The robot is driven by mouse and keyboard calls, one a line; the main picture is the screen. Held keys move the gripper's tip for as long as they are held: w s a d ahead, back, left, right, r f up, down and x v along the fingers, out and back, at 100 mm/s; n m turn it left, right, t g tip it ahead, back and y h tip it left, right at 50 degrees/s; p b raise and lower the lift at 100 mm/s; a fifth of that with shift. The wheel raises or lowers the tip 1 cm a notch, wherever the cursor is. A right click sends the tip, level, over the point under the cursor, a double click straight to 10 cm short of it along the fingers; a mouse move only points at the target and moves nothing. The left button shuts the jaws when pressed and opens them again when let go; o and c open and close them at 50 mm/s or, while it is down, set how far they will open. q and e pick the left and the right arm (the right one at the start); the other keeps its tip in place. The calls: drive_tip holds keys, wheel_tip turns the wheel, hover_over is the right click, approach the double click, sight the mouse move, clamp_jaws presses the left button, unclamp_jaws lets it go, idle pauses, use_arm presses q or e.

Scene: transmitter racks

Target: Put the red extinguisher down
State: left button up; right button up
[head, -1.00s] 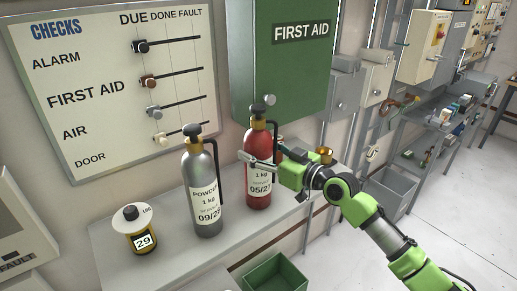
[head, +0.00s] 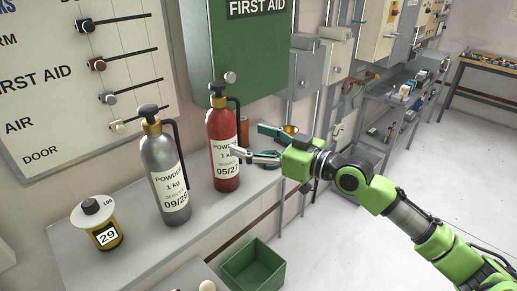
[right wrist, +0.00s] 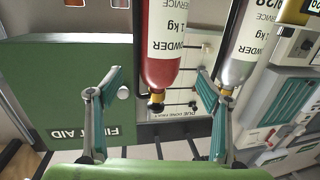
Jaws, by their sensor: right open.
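The red extinguisher (head: 222,170) stands upright on the grey shelf (head: 125,250), right of the silver extinguisher (head: 165,175). My right gripper (head: 248,141) is open beside the red extinguisher, on its right, with its two fingers spread. One fingertip overlaps the label's edge in the head view; I cannot tell whether it touches. In the right wrist view, which is upside down, the red extinguisher (right wrist: 162,45) shows between the spread fingers of my right gripper (right wrist: 158,85). My left gripper is not in view.
A yellow-and-black container (head: 103,232) marked 29 stands at the shelf's left. A brass-coloured item (head: 290,130) lies behind my right gripper. The green first aid cabinet (head: 238,50) hangs above. A green bin (head: 253,268) is below the shelf's front edge.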

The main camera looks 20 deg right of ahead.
drive_tip(key=shift+v, duration=0.95)
